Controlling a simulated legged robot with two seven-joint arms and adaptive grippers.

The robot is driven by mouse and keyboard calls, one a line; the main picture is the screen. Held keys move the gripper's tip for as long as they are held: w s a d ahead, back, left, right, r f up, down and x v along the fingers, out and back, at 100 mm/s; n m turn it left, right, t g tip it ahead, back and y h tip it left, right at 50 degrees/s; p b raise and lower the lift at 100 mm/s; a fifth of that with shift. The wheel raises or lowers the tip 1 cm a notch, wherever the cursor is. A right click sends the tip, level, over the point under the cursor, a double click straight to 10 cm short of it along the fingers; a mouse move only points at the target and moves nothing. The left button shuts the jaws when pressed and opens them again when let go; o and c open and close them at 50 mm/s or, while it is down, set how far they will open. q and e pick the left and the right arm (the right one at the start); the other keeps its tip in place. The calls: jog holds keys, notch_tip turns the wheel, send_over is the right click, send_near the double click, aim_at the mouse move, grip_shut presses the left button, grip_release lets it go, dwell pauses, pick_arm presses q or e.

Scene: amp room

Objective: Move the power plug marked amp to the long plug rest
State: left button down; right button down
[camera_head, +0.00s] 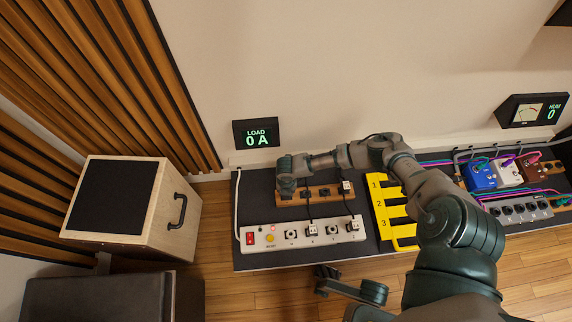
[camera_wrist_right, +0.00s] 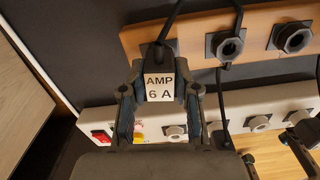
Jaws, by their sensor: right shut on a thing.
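The plug marked AMP 6 A (camera_wrist_right: 160,85) is between the fingers of my right gripper (camera_wrist_right: 160,105), which is shut on it. A black cable runs up from it. In the head view my right gripper (camera_head: 287,188) is at the left end of the long wooden plug rest (camera_head: 318,193), hiding the plug there. The rest also shows in the wrist view (camera_wrist_right: 275,15), with dark round holders; the plug's black top overlaps its left end. I cannot tell whether the plug is seated. A dark jointed part, seemingly my left gripper (camera_head: 328,280), is in front of the bench; its opening is unclear.
A white power strip (camera_head: 275,243) with a red switch and plugs lies in front of the rest. Another plug (camera_head: 346,186) stands at the rest's right end. A numbered yellow rack (camera_head: 380,207) and pedals (camera_head: 480,175) are right. The load display (camera_head: 257,134) reads 0 A.

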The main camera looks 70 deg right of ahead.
jog(key=c, duration=0.8)
grip_release()
jog(key=shift+a, duration=0.1)
jog(key=shift+o, duration=0.2)
jog(key=shift+d, duration=0.2)
jog(key=shift+r, duration=0.4)
notch_tip(320, 180, up, 11)
